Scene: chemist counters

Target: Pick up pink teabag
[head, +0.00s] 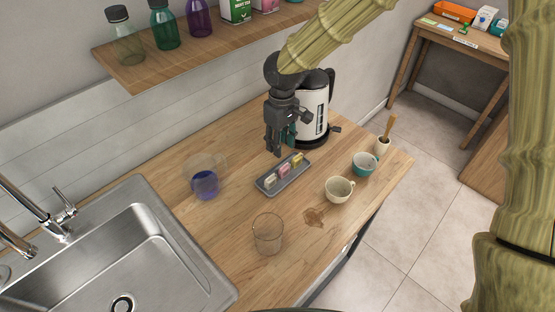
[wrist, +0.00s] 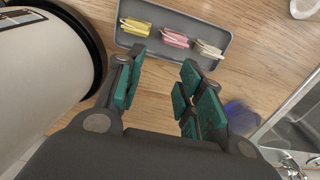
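The pink teabag (wrist: 175,38) lies in the middle of a grey tray (wrist: 150,10), between a yellow teabag (wrist: 137,27) and a whitish teabag (wrist: 208,49). In the head view the pink teabag (head: 284,170) sits in the tray on the wooden counter. My gripper (wrist: 162,75) is open and empty, its green-padded fingers spread apart. In the head view my gripper (head: 281,148) hangs above the counter by the tray's far side, short of the teabags.
A white and black kettle (head: 315,108) stands close behind my gripper. A cream cup (head: 339,189), a teal cup (head: 364,164) and a clear glass (head: 268,234) stand in front of the tray. A jug with blue liquid (head: 205,184) is left, near the sink (head: 135,250). A bottle shelf (head: 130,80) is above.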

